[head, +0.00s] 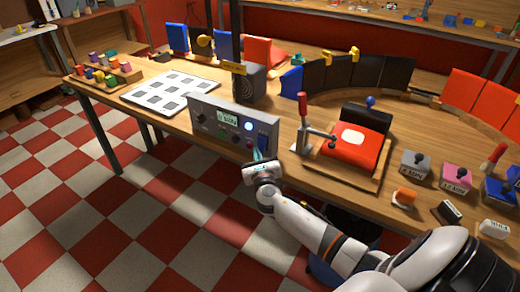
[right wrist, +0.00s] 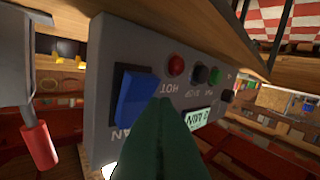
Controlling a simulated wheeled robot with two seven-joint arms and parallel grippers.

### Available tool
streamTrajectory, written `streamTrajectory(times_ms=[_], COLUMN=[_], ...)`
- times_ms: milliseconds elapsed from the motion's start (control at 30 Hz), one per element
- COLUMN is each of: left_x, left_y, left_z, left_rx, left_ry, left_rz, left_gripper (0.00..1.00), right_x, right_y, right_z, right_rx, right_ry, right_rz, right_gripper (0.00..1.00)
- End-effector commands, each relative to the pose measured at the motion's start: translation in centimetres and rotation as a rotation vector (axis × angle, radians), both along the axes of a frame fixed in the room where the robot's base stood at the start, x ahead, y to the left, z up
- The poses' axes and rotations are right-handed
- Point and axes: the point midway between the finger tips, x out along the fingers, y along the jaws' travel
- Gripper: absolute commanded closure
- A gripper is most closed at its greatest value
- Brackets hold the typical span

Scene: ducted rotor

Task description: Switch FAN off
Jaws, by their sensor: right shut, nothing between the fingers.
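The grey control panel (head: 215,118) stands at the table's front edge; it also shows upside down in the right wrist view (right wrist: 110,60). In that view a blue rocker switch (right wrist: 135,98) sits in a black frame, beside a partly hidden label ending in "AN". My right gripper (head: 257,157) is shut and empty, low in front of the panel's right end. Its dark green fingers (right wrist: 165,112) overlap the rocker's edge in the wrist view; I cannot tell whether they touch it. My left gripper is not in view.
A red HOT lamp (right wrist: 176,65), a black knob and a green button lie along the panel beside the rocker. A red-handled lever clamp (head: 303,125) stands close right of the panel. A white tray (head: 140,90) lies to the left. The floor before the table is clear.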

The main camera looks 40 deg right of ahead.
Motion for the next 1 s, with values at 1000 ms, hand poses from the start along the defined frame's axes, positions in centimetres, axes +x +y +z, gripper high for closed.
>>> streamTrajectory(times_ms=[1000], left_x=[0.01], left_y=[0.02], left_z=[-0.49], left_rx=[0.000], left_ry=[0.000], left_rz=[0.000], left_gripper=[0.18], right_x=[0.44], right_y=[-1.07], right_z=[-0.52], right_rx=[0.000], right_ry=[0.000], right_rz=[0.000], right_gripper=[1.00])
